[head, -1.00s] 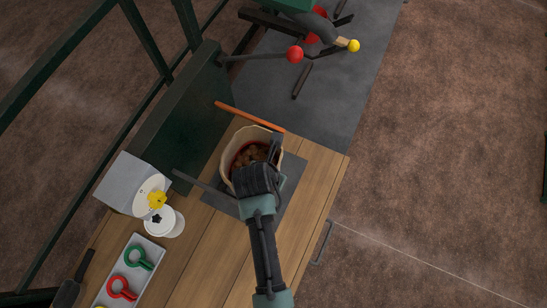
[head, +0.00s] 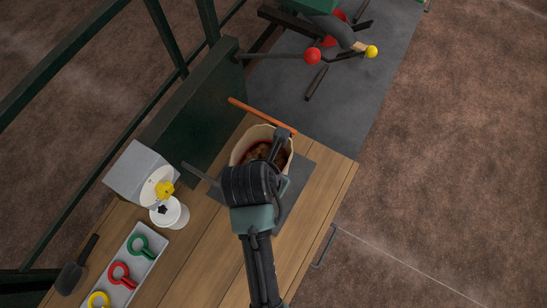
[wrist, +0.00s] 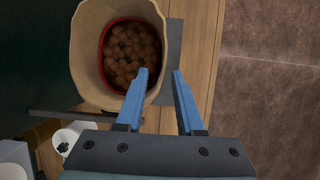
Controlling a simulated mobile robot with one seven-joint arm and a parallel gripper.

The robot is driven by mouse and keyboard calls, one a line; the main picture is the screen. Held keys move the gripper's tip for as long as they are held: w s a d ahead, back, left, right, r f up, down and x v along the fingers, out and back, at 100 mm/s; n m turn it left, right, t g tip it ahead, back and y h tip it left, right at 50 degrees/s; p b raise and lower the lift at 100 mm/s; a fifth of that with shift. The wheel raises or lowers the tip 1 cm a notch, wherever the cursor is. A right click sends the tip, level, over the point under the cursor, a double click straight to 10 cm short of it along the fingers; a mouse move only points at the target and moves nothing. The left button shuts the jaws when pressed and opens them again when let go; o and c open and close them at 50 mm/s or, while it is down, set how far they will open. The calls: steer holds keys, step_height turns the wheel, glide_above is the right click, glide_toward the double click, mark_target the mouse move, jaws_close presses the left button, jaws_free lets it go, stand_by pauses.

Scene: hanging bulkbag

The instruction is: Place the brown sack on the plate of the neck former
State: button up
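The brown sack (head: 241,143) stands open on the wooden table, with a pale paper rim, a red inner lining and brown lumps inside. In the wrist view the sack (wrist: 86,55) fills the upper left. My gripper (head: 279,142) is at the sack's right side. In the wrist view its two blue fingers (wrist: 161,72) are apart. The left fingertip overlaps the sack's opening and the right one is outside it, over the dark mat. I cannot tell whether the rim lies between them. I cannot clearly identify the neck former or its plate.
A dark flat mat (head: 302,170) lies beneath the sack. An orange bar (head: 262,116) is behind it, by a green panel (head: 195,110). A white cup (head: 171,213), a grey box (head: 138,172) and a tray (head: 143,262) with coloured rings are left. A red-knobbed lever (head: 312,57) is beyond.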

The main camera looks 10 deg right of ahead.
steer(key=w+a+r+m+t, duration=0.1)
steer(key=w+r+m+t, duration=0.35)
steer(key=r, duration=0.65)
steer(key=w+r+m+t+y, duration=0.1)
steer(key=w+r+m+t, duration=0.4)
steer(key=r, duration=0.7)
steer(key=w+a+r+m+t, duration=0.1)
steer(key=w+r+m+t, duration=0.35)
steer(key=r, duration=0.65)
steer(key=s+r+m+t, duration=0.3)
steer(key=r+m, duration=0.2)
steer(key=r, duration=0.5)
steer(key=s+r+m+t, duration=0.3)
steer(key=r+m, duration=0.2)
steer(key=r, duration=0.6)
steer(key=s+r+m+t+y, duration=0.1)
steer(key=s+r+m+t, duration=0.2)
steer(key=r, duration=0.8)
steer(key=shift+s+a+m+t, duration=0.25)
steer(key=shift+a+m+t, duration=0.1)
steer(key=shift+m, duration=0.55)
steer(key=shift+y, duration=0.3)
step_height(320, 180, down, 6)
steer(key=b, duration=0.5)
steer(key=shift+a+r, duration=0.1)
steer(key=shift+r, duration=0.05)
